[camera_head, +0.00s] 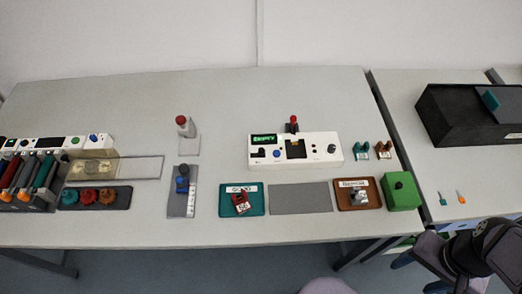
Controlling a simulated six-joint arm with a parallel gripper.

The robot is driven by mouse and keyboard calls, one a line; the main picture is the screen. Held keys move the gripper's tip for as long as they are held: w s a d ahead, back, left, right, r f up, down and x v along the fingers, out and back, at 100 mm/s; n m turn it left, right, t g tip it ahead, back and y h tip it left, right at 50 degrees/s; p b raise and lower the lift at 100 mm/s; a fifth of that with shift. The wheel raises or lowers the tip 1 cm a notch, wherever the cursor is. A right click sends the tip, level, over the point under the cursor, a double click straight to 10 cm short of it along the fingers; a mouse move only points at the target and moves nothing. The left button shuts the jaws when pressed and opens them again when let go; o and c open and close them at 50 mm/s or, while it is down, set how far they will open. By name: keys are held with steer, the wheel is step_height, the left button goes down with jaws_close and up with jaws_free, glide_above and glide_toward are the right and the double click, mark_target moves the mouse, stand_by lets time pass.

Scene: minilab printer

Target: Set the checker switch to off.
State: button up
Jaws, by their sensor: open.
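The checker appears to be the white box (319,154) near the middle of the table. It has a lit green display (264,139) that seems to read EMPTY. A small black switch-like part (258,153) sits on its left side, below the display; its setting is too small to tell. A blue button (277,154), a dark central slot with a yellowish part, and a dark knob (331,148) are also on its face. A red-topped part (293,121) stands at its back edge. Parts of my arm show at the lower right; my gripper's fingers cannot be made out.
In front of the checker lie a teal tray (227,209), a grey mat (300,198), a brown tray (346,205) and a green box (402,191). Small teal and brown parts stand to its right. A black bin (440,126) is on the right table. Table behind the checker is clear.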

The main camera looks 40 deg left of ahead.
steer(key=c, duration=0.5)
steer(key=shift+w+a, duration=0.2)
steer(key=shift+w, duration=0.1)
steer(key=shift+c, duration=0.6)
steer(key=w+a+n+t+b, duration=0.1)
steer(key=w+a+n+b, duration=0.35)
steer(key=w+a, duration=0.45)
steer(key=n+y+b, duration=0.4)
steer(key=n+b, duration=0.5)
steer(key=b, duration=0.1)
glide_toward(262, 150)
steer(key=shift+t, duration=0.3)
steer(key=shift+s+p+x, duration=0.15)
steer(key=shift+p+x, duration=0.15)
steer(key=shift+x, duration=1.6)
steer(key=shift+s+p+x, duration=0.15)
steer(key=shift+p+x, duration=0.1)
steer(key=shift+x, duration=1.65)
steer(key=shift+c, duration=0.7)
